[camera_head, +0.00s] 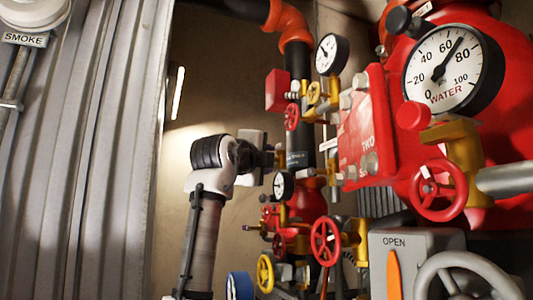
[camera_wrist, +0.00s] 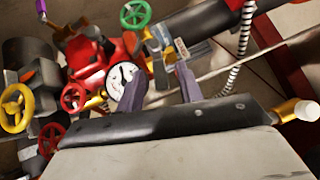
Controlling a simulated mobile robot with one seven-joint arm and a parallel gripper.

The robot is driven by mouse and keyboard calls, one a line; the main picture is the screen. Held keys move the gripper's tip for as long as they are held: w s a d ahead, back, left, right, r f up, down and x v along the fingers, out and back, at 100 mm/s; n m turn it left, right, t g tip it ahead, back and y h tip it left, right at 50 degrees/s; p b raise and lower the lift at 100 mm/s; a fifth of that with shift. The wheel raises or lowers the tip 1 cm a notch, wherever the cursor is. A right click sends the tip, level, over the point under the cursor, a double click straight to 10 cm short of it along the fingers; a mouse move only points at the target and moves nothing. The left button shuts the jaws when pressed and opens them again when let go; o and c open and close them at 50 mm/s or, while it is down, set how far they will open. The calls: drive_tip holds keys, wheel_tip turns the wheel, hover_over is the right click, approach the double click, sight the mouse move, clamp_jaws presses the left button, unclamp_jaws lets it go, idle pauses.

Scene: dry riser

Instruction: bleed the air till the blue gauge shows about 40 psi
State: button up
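A round blue-rimmed part (camera_head: 240,286) shows at the bottom edge of the head view, partly cut off. I cannot tell whether it is the blue gauge, and no reading shows on it. My gripper (camera_head: 278,158) is in the middle of the head view, beside the dark vertical pipe. In the wrist view my gripper (camera_wrist: 158,84) has its two fingers apart with nothing held between them. A white-faced gauge (camera_wrist: 121,76) is partly hidden behind the left finger. A small valve part with a label (camera_wrist: 168,45) lies beyond the fingertips. I cannot tell which valve bleeds the air.
Smaller gauges stand at the upper pipe (camera_head: 331,54) and lower down (camera_head: 283,185). Red handwheels (camera_head: 326,241) and a yellow one (camera_head: 265,273) crowd the right. A corrugated wall (camera_head: 80,150) fills the left.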

drive_tip(key=shift+w, duration=0.1)
clamp_jaws()
drive_tip(key=shift+r+n+g+y, duration=0.4)
drive_tip(key=shift+r+n+g, duration=0.3)
drive_tip(key=shift+n+g, duration=0.3)
unclamp_jaws()
drive_tip(key=shift+s, duration=0.2)
